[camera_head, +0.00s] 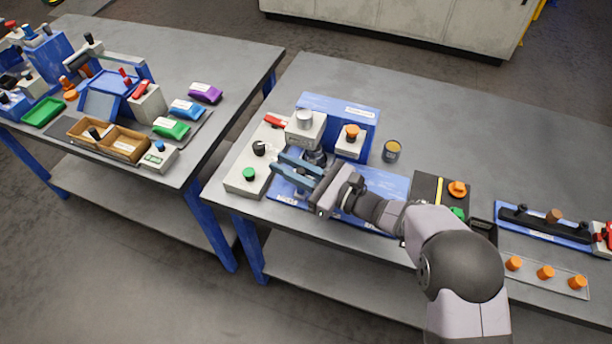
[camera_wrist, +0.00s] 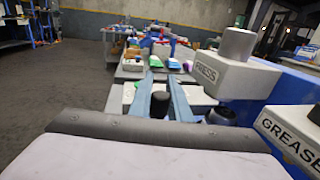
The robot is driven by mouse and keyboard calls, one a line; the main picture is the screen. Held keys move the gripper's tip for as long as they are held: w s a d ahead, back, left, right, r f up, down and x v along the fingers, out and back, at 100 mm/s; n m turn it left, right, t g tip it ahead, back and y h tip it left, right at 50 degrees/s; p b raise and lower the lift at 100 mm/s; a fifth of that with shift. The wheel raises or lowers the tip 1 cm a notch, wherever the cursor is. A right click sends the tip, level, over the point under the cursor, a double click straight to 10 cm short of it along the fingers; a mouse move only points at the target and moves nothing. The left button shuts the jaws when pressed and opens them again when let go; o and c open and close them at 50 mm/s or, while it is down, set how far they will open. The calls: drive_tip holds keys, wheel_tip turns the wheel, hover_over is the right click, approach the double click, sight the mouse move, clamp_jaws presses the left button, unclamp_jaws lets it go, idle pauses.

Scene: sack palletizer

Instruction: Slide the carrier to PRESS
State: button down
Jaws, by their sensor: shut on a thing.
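My gripper (camera_head: 298,170) reaches in from the right over the blue station base (camera_head: 282,188). Its two blue-grey fingers are shut on a dark upright knob (camera_wrist: 160,104), which shows between them in the wrist view and appears to be the carrier's handle. The rest of the carrier is mostly hidden by the fingers. The grey PRESS block (camera_head: 305,128) with a silver cylinder on top stands just behind the fingers; its label reads in the wrist view (camera_wrist: 208,74). A dark round part (camera_head: 315,157) sits low in front of it. The GREASE block (camera_head: 352,143) is to its right.
A grey control box (camera_head: 247,178) with green and black buttons stands left of my fingers. A small tin (camera_head: 391,151) stands right of the station. Farther right are a black pad (camera_head: 427,186) and a tray of orange pegs (camera_head: 546,273). Another table (camera_head: 235,62) stands left.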

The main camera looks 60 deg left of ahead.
sight(301, 173)
drive_tip(key=shift+s+a+f+b, duration=0.2)
drive_tip(key=shift+s+a+b, duration=0.25)
drive_tip(key=shift+s+a, duration=0.55)
drive_tip(key=shift+s+r, duration=0.1)
drive_tip(key=shift+r, duration=0.15)
drive_tip(key=c, duration=1.6)
unclamp_jaws()
drive_tip(key=shift+a, duration=0.1)
drive_tip(key=shift+c, duration=0.2)
drive_tip(key=shift+s+f, duration=0.1)
drive_tip(key=shift+w+d, duration=0.5)
drive_tip(key=shift+b+v, duration=0.7)
drive_tip(key=shift+v, duration=2.35)
